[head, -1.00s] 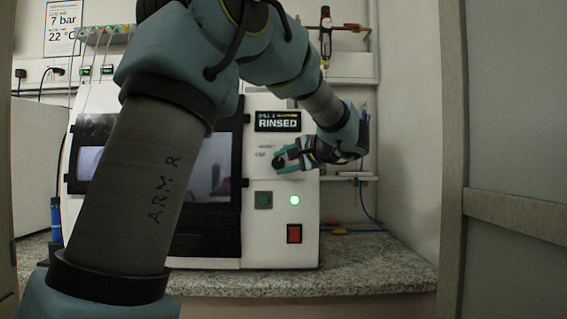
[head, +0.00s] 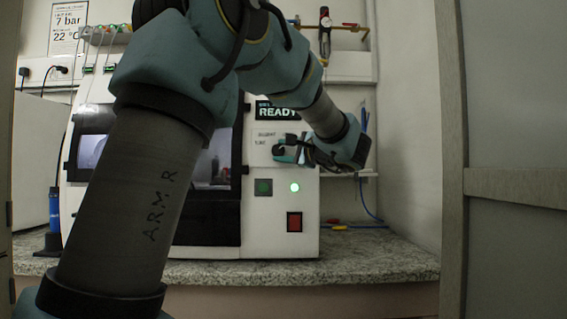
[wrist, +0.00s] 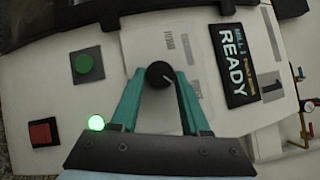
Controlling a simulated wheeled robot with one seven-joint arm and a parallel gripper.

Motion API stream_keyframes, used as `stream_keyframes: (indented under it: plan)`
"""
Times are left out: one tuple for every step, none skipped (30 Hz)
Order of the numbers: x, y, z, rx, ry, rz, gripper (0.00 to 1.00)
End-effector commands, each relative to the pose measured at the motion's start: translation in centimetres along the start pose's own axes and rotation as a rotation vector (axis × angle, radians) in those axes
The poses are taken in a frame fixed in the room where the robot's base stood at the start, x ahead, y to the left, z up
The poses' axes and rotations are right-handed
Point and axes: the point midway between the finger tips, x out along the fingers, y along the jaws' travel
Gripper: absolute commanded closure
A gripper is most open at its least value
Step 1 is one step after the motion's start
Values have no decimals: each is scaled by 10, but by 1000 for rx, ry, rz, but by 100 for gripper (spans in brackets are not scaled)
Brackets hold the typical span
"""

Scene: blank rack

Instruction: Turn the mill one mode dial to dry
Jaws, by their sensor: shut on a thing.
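The mode dial (wrist: 159,74) is a small round black knob on a pale panel of the white mill one machine (head: 284,235). A small pale mark shows on the knob, but I cannot tell which mode it points to. My gripper (wrist: 160,80) has its teal fingers on both sides of the dial and is shut on it. In the head view my gripper (head: 282,149) is at the panel and partly hides the dial. The black display (wrist: 234,64) above the panel reads READY. Faint labels sit beside the dial, too blurred to read surely.
A green button (head: 263,187), a lit green lamp (head: 294,187) and a red switch (head: 294,226) are below the dial. The machine stands on a granite counter (head: 350,265). A grey door (head: 510,120) bounds the right side. Pipes and valves are on the back wall.

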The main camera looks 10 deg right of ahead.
Motion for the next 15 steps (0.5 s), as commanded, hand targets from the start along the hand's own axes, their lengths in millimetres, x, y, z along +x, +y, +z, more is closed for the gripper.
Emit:
stream_keyframes:
  plan:
    - [-1, 7, -2, 28, 2, -21, 100]
    - [-1, 7, -2, 44, 2, -32, 100]
    - [-1, 7, -2, 66, 2, -48, 100]
    - [-1, 7, -2, 80, 2, -59, 100]
    - [-1, 7, -2, 94, 2, -69, 100]
    - [-1, 7, -2, 112, 2, -82, 100]
    - [0, 7, -1, 123, 1, -90, 100]
    - [0, 7, -1, 135, 1, -99, 100]
    - [0, 6, -1, 150, 1, -109, 100]
    - [0, 6, -1, 158, 1, -115, 100]
    - [0, 6, -1, 166, 1, -121, 100]
    - [0, 6, -1, 176, 1, -128, 100]
    - [0, 6, 0, 183, 1, -133, 100]
    - [0, 6, 0, 189, 1, -137, 100]
    - [0, 6, 0, 194, 1, -141, 100]
